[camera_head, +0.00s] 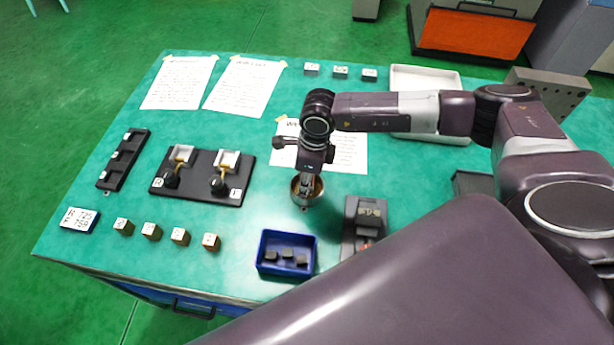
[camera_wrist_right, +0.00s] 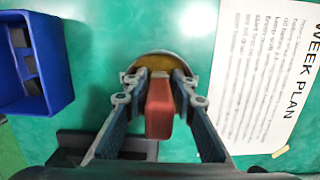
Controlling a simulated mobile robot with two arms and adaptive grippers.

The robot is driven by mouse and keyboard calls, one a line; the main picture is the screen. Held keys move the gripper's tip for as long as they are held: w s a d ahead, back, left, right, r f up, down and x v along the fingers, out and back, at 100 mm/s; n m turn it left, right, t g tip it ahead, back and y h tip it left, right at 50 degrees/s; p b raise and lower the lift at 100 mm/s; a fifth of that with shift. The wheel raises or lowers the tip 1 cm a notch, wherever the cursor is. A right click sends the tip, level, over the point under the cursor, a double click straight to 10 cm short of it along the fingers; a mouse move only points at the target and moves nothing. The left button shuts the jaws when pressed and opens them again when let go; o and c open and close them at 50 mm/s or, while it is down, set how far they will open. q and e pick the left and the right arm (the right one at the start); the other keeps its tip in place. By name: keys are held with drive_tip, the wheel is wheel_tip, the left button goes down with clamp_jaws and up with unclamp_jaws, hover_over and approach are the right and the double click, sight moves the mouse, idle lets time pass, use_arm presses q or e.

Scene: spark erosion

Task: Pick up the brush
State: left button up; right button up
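In the right wrist view a reddish block-shaped handle (camera_wrist_right: 160,108), which looks like the brush's, sticks up between the fingers of my right gripper (camera_wrist_right: 160,78). The fingers lean inward and their tips press close on both sides of it. The brush's lower end is hidden. Behind the tips is a round brass-coloured pot or cup (camera_wrist_right: 152,60). In the head view my right gripper (camera_head: 306,182) points down at this round cup (camera_head: 307,194), and the brush itself is hidden by the wrist. My left gripper is out of view.
A blue bin (camera_head: 262,262) with small dark blocks stands just in front of the gripper. A dark grey fixture (camera_head: 352,228) is to its right. A black stand (camera_head: 203,190) and several small cubes lie left. A white tray (camera_head: 418,76) and paper sheets lie behind.

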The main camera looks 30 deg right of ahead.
drive_tip(key=shift+c, duration=0.5)
clamp_jaws()
drive_tip(key=shift+r, duration=0.2)
wheel_tip(320, 180, up, 20)
drive_tip(key=b, duration=0.4)
